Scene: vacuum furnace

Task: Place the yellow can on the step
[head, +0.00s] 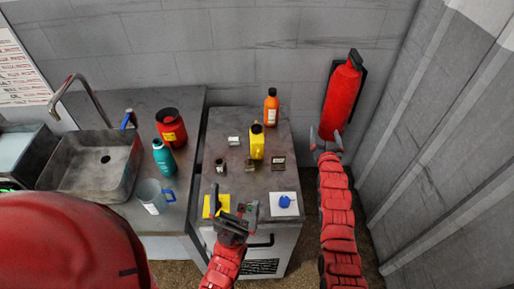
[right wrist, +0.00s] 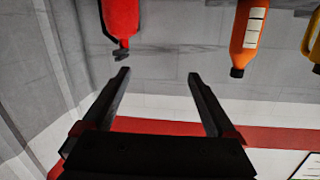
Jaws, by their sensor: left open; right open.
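The yellow can (head: 257,146) stands upright with a dark top on the grey cabinet top (head: 225,125). Its edge also shows in the right wrist view (right wrist: 312,40), cut off at the right border. I cannot tell which surface is the step. My left gripper (head: 233,201) is open over the front edge of the cabinet, nearer to me than the can and apart from it. My right gripper (head: 325,138) is open and empty, right of the can and the cabinet. Its two fingers show apart in the right wrist view (right wrist: 158,74).
A blue item (head: 285,202) on a white square and a yellow pad (head: 222,205) lie in front. A red extinguisher (head: 342,98) hangs near my right gripper. The sink (head: 95,180) is left.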

